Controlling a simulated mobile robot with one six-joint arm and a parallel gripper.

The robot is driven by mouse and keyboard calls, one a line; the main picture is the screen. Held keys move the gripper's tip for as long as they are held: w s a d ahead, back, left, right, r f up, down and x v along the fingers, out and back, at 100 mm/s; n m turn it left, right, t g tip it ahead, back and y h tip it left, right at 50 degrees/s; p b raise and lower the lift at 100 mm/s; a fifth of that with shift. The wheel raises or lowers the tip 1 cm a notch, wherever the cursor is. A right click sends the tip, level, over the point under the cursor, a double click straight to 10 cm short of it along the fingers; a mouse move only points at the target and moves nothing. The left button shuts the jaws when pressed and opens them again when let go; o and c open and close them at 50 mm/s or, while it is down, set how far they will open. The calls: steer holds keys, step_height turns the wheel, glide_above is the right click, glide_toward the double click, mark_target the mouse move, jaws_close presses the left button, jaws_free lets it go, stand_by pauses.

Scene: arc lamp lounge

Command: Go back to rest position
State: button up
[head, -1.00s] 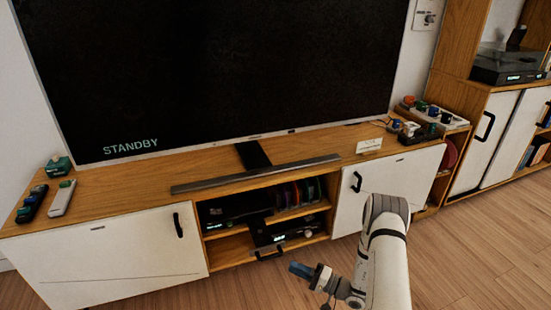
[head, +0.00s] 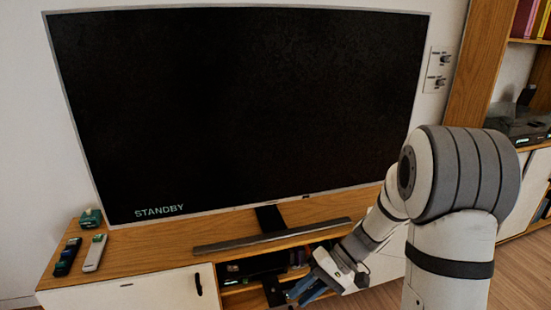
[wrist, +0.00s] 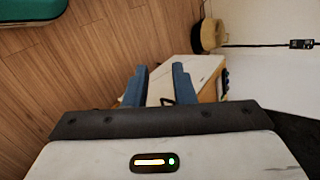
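My gripper (head: 306,288) is low in front of the media cabinet (head: 120,262) in the head view, with its blue fingers pointing down and left. My arm reaches in from the right and bends down to it. In the wrist view my gripper (wrist: 159,72) has its two blue fingers apart, with a clear gap and nothing held between them. A white panel with a dark handle (wrist: 166,101) shows behind the gap. My arm hides the right part of the cabinet in the head view.
A dark remote (head: 67,257), a white remote (head: 95,253) and a green-topped box (head: 91,218) lie left. Bare wooden floor (wrist: 75,80) shows in the wrist view.

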steer(key=s+d+r+t+h+p, duration=0.2)
steer(key=s+d+r+h+p, duration=0.1)
steer(key=r, duration=0.5)
steer(key=s+d+r+m+t+h+p, duration=0.1)
steer(key=s+d+r+t+h+p, duration=0.1)
steer(key=r, duration=0.6)
steer(key=s+d+r+t+h+p, duration=0.2)
steer(key=s+d+r+h+p, duration=0.1)
steer(key=s+r+p, duration=0.3)
step_height(320, 180, up, 2)
steer(key=shift+d+r+h+p, duration=0.2)
steer(key=shift+d+h+p, duration=0.1)
steer(key=shift+h+p, duration=0.6)
steer(key=shift+s, duration=0.1)
